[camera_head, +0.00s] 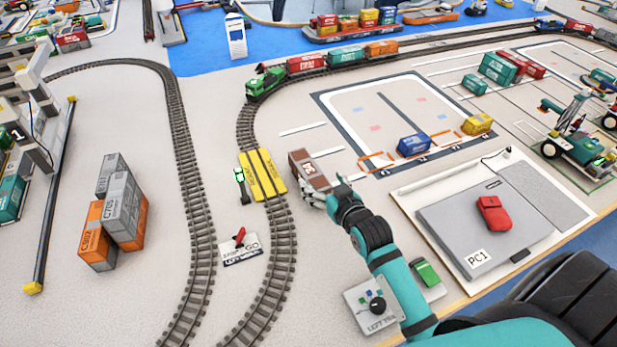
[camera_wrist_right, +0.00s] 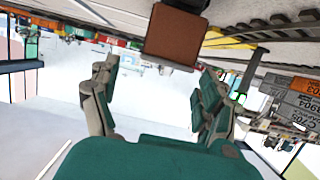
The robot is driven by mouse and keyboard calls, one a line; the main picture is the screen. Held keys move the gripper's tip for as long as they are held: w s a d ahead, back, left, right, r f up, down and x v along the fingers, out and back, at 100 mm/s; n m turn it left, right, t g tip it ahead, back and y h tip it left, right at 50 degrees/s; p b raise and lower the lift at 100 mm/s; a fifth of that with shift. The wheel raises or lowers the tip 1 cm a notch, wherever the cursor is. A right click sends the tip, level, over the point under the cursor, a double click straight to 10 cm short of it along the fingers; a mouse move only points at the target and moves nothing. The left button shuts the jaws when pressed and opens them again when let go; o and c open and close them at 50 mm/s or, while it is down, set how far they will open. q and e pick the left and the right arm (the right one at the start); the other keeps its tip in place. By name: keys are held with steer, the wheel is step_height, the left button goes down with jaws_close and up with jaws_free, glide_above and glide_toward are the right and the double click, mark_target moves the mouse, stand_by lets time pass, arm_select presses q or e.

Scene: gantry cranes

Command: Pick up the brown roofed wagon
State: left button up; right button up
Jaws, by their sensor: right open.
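The brown roofed wagon (camera_head: 308,166) stands on the pale table right of the yellow crossing, with a white mark on its side. My right gripper (camera_head: 335,190) is at the wagon's near right end, and its fingers partly cover that end. In the right wrist view the brown wagon (camera_wrist_right: 176,36) shows beyond the open fingers, roughly centred between them. The right gripper (camera_wrist_right: 158,82) is open with nothing between its fingers. I cannot tell whether a fingertip touches the wagon. My left gripper is not in view.
The yellow crossing (camera_head: 262,174) spans the curved track left of the wagon. A grey PC1 pad (camera_head: 450,215) with a red car (camera_head: 494,213) lies at the right. Stacked containers (camera_head: 123,207) stand left.

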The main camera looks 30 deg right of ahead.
mark_target(310, 170)
steer(key=shift+w+f, duration=0.15)
steer(key=shift+w, duration=0.5)
steer(key=shift+w+f, duration=0.15)
steer(key=shift+w, duration=0.65)
steer(key=x, duration=0.3)
steer(key=shift+w+a+p, duration=0.15)
steer(key=shift+w+p, duration=0.15)
steer(key=shift+w, duration=0.05)
steer(key=shift+w+f, duration=0.15)
steer(key=shift+w, duration=0.1)
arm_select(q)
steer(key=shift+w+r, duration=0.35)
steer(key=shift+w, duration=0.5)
arm_select(e)
steer(key=c, duration=1.4)
